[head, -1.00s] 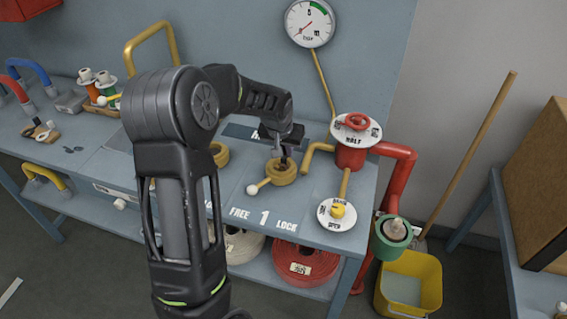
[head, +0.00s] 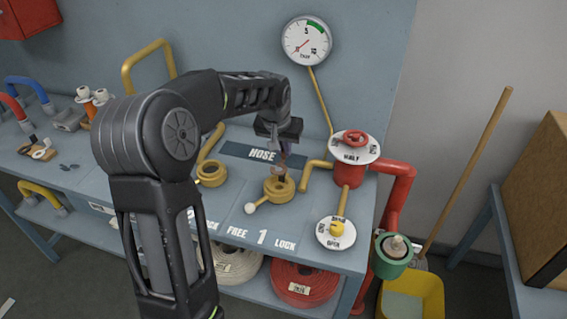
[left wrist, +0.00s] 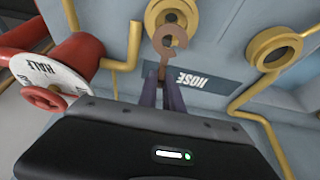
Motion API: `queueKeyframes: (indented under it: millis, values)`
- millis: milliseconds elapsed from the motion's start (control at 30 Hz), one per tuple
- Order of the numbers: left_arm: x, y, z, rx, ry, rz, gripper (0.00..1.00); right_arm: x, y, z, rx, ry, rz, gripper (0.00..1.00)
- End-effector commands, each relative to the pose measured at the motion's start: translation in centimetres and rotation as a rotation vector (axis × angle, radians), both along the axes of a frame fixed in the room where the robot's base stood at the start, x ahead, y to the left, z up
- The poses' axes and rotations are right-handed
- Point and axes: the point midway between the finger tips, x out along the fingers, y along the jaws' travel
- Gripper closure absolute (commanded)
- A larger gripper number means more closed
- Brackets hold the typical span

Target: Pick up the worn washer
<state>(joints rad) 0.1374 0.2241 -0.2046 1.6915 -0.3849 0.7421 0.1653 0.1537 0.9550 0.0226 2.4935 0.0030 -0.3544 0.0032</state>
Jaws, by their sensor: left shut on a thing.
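The worn washer (left wrist: 168,42) is a brownish ring with a gap in its rim. My left gripper (left wrist: 172,88) is shut on it in the left wrist view. In the head view the washer (head: 278,171) is a small reddish piece at the tips of my left gripper (head: 282,155). It hangs just above the yellow coupling (head: 279,189) with the white-ball lever; whether it clears the rim entirely is hard to tell. The coupling (left wrist: 172,10) also shows behind the washer in the left wrist view. My right gripper is not in view.
A second yellow coupling (head: 211,174) stands to the left. A red valve (head: 347,172) with a HALF dial and a round dial plate (head: 336,233) are to the right. A pressure gauge (head: 307,41) is on the wall. A yellow bucket (head: 412,297) stands on the floor.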

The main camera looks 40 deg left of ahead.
Motion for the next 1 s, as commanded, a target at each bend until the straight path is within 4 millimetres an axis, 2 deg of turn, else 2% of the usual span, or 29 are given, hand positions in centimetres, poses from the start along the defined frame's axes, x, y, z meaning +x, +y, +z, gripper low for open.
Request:
queueKeyframes:
  millis: [100,267,867,1000]
  values:
    - [0.1,0.0,1.8,0.000,-0.003,-0.001,1.00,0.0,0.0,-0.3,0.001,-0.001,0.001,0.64]
    - [0.0,-0.1,2.9,0.000,0.001,-0.002,1.00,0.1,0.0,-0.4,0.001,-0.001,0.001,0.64]
    - [0.0,-0.1,2.9,0.000,0.001,-0.002,1.00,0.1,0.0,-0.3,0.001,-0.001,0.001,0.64]
    - [0.1,-1.1,2.4,0.000,0.003,-0.015,1.00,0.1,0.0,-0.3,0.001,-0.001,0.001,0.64]
